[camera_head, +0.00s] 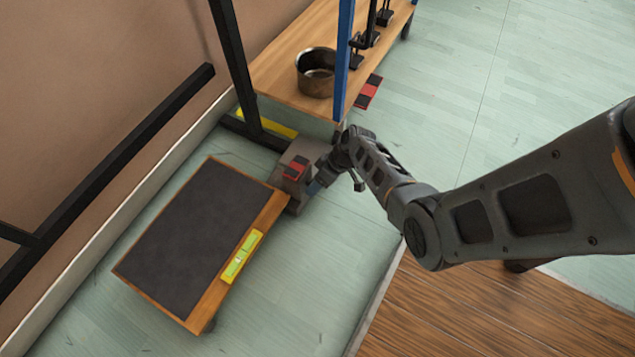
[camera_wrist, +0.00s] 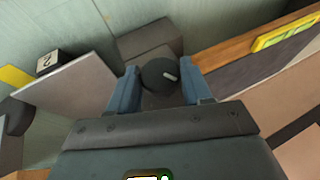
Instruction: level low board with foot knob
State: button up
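The low board (camera_head: 190,225) has a dark top with a wooden edge and sits close above the floor at the left in the head view. A yellow-green spirit level (camera_head: 241,257) lies along its near right edge; it also shows in the wrist view (camera_wrist: 285,33). The foot knob (camera_wrist: 160,74) is dark and round with a pale mark, between my gripper's blue fingers (camera_wrist: 160,88). The fingers flank it closely; whether both touch it is unclear. In the head view my gripper (camera_head: 314,186) is low by the board's far right corner, and the knob is hidden.
A wooden shelf (camera_head: 290,80) with a metal pot (camera_head: 317,72) and blue post (camera_head: 343,60) stands behind my gripper. Black frame bars (camera_head: 110,155) run along the wall. Floor right of the board is clear.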

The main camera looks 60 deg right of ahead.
jog(key=c, duration=0.5)
jog(key=shift+o, duration=0.2)
dwell(0.7)
jog(key=o, duration=1.1)
jog(key=shift+c, duration=0.2)
jog(key=p+v, duration=0.4)
jog(key=v, duration=0.3)
jog(key=shift+s+r, duration=0.15)
jog(key=shift+r, duration=0.2)
jog(key=shift+d, duration=0.15)
